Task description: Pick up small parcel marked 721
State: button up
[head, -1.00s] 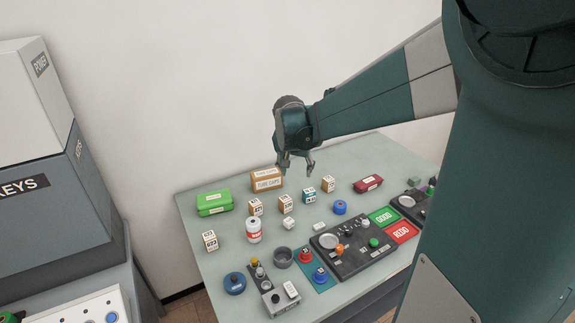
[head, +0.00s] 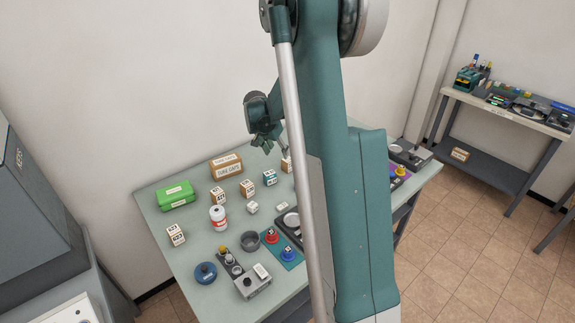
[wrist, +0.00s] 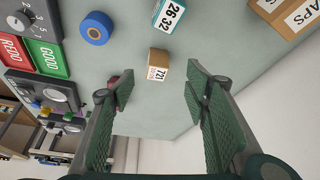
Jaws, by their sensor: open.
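The small parcel marked 721 (wrist: 158,65) is a light brown box with a white label, seen in the wrist view just beyond the fingertips and between their lines. My gripper (wrist: 155,84) is open and empty, its two green pads spread apart, with no contact on the parcel visible. In the head view my gripper (head: 264,141) hangs above the back of the table, pointing down. A brown parcel (head: 286,165) below it there is partly hidden by my arm, and its marking is unreadable.
The parcel marked 26 32 (wrist: 169,14) and a tube caps box (wrist: 288,12) stand near on the table (head: 160,215). A blue roll (wrist: 96,28) lies to the left. A dark red thing (wrist: 114,78) shows partly behind the left finger. Green box (head: 176,195) at far left.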

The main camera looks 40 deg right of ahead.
jog(key=m, duration=0.1)
send_over(287, 160)
jog(key=a, duration=0.2)
jog(key=shift+g, duration=0.3)
jog(key=f, duration=0.4)
jog(key=shift+s+a+f, duration=0.15)
jog(key=shift+s, duration=0.15)
jog(key=shift+x, duration=1.25)
jog(key=shift+f, duration=0.1)
jog(key=shift+b+x, duration=0.45)
jog(key=shift+x, duration=2.1)
jog(key=shift+w+a, duration=0.1)
jog(key=c, duration=1)
